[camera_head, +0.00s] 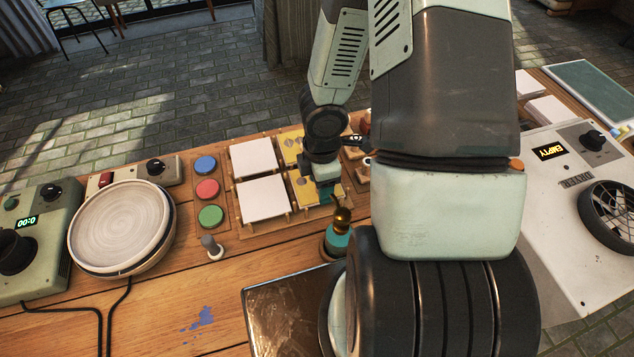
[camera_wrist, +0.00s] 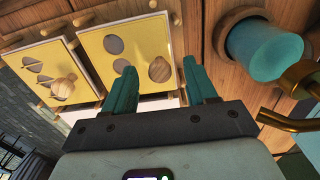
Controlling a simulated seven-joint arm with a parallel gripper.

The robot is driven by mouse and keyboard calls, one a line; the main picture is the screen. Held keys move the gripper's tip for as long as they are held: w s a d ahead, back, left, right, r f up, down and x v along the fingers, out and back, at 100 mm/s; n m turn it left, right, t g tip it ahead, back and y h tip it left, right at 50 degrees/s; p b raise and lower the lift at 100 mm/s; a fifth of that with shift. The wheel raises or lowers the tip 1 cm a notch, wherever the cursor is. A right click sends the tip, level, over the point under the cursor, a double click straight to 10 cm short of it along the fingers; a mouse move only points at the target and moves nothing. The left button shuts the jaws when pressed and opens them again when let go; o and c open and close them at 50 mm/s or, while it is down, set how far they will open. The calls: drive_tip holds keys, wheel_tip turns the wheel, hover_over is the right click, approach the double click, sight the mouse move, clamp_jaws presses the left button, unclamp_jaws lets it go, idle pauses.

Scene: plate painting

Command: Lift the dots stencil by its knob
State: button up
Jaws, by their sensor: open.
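The dots stencil (camera_wrist: 116,68) is a yellow square plate with round holes and a round wooden knob (camera_wrist: 160,69); it lies on a wooden rack. In the wrist view the knob shows between the tips of my gripper (camera_wrist: 159,67), whose teal fingers are apart and empty. I cannot tell whether the fingertips are down at the knob's height. In the head view my gripper (camera_head: 325,192) is over the nearer yellow stencil (camera_head: 302,190) and hides much of it. A second yellow stencil (camera_wrist: 33,57) with a different cut-out pattern and its own knob lies to the left in the wrist view.
A teal-and-brass tool (camera_head: 341,217) stands close in front of my gripper. White sheets (camera_head: 264,197) lie left of the stencils, then blue, red and green paint pots (camera_head: 210,216). A round plate (camera_head: 122,225) is further left. Bare wood lies in front.

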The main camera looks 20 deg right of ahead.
drive_tip(key=shift+c, duration=0.5)
clamp_jaws()
drive_tip(key=shift+r, duration=0.15)
